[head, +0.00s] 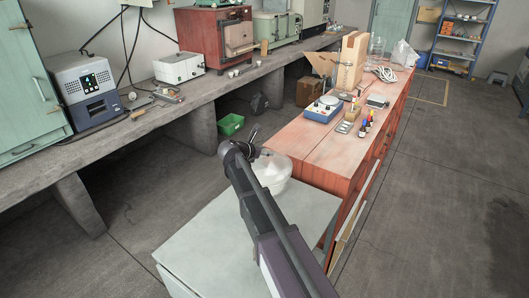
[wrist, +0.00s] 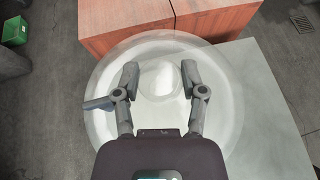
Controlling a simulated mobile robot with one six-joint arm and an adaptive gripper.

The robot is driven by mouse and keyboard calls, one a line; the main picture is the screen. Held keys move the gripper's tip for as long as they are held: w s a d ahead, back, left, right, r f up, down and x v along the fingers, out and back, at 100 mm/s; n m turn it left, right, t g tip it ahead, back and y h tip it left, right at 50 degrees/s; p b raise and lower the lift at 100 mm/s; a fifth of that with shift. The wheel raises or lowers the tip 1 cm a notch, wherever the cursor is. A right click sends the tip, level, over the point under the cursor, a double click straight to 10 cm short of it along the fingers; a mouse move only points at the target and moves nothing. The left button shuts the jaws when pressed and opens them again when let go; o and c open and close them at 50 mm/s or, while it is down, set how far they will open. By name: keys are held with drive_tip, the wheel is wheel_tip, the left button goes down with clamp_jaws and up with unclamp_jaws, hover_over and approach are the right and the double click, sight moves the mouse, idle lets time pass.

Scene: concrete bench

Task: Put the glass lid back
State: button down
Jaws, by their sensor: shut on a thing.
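The glass lid (wrist: 160,82) is clear and round, with a pale round knob at its middle in the wrist view. My gripper (wrist: 160,67) is shut on the lid, one finger on each side of the knob. A wide clear glass vessel (wrist: 230,110) with a whitish inside shows around and under it. In the head view the vessel (head: 273,178) stands at the far end of a pale grey tabletop, and my gripper (head: 246,147) is at its upper left. The clear glass makes the gap between lid and vessel hard to tell.
The pale tabletop (head: 210,245) is otherwise bare. A red wooden bench (head: 300,140) adjoins behind it, with a blue device (head: 323,110), small bottles (head: 364,125) and a wooden stand farther back. A green bin (head: 231,124) lies on the floor at left.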

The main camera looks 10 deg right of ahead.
drive_tip(key=shift+f+b, duration=0.35)
drive_tip(key=shift+f, duration=0.1)
drive_tip(key=shift+c, duration=0.8)
unclamp_jaws()
drive_tip(key=shift+r, duration=0.2)
drive_tip(key=shift+r+p, duration=0.4)
drive_tip(key=shift+p, duration=0.15)
drive_tip(key=shift+s+a+r+p, duration=0.15)
drive_tip(key=shift+r+p, duration=0.1)
drive_tip(key=shift+p, duration=0.05)
drive_tip(key=p+v, duration=0.4)
drive_tip(key=v, duration=0.7)
drive_tip(key=shift+s+a+p, duration=0.15)
drive_tip(key=shift+a+p, duration=0.1)
drive_tip(key=shift+p, duration=0.1)
